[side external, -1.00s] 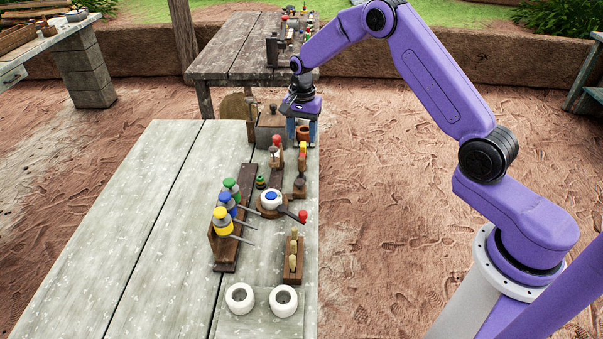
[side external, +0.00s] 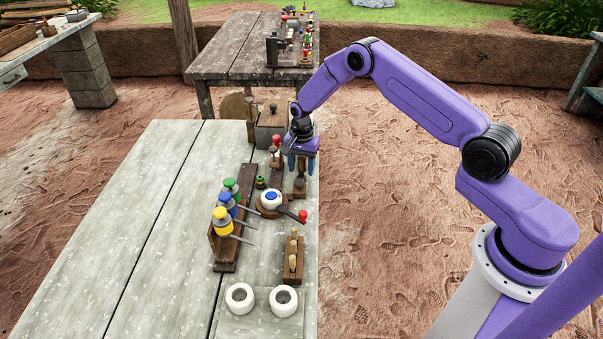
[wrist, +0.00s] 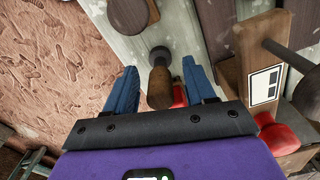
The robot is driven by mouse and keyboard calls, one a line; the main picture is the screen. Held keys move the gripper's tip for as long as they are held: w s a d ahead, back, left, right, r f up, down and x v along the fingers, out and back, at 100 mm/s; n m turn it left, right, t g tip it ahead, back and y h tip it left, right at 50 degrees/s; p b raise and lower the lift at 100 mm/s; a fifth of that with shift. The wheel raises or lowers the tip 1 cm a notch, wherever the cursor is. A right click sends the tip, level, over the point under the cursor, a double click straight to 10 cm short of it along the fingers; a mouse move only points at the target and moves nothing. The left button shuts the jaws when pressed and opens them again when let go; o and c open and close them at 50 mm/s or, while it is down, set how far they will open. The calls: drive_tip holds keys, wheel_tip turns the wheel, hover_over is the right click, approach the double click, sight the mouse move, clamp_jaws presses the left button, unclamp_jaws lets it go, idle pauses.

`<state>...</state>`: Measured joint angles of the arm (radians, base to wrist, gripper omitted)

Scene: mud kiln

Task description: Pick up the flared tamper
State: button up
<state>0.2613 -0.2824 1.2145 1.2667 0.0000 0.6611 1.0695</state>
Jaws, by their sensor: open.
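My gripper (side external: 303,168) is open at the right side of the near table, low over a row of small tools. In the wrist view, its blue fingers (wrist: 160,76) stand apart on either side of a tool with a brown wooden handle and a dark metal end (wrist: 160,84), probably the flared tamper. I see no finger closed on it. In the side view, a small dark brown wooden piece (side external: 299,187) shows just below the fingers. The gripper hides what stands directly behind it.
A rack with green, blue and yellow-topped tools (side external: 222,222) stands left. A red-topped tool (side external: 276,142) stands close left of the gripper. The table's left part is clear.

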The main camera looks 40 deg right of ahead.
drive_tip(key=shift+f, duration=0.4)
clamp_jaws()
drive_tip(key=shift+r, duration=0.15)
drive_tip(key=shift+r, duration=0.65)
drive_tip(key=s+r, duration=1.1)
drive_tip(key=s, duration=0.3)
drive_tip(key=shift+a+r, duration=0.2)
drive_tip(key=shift+a, duration=0.1)
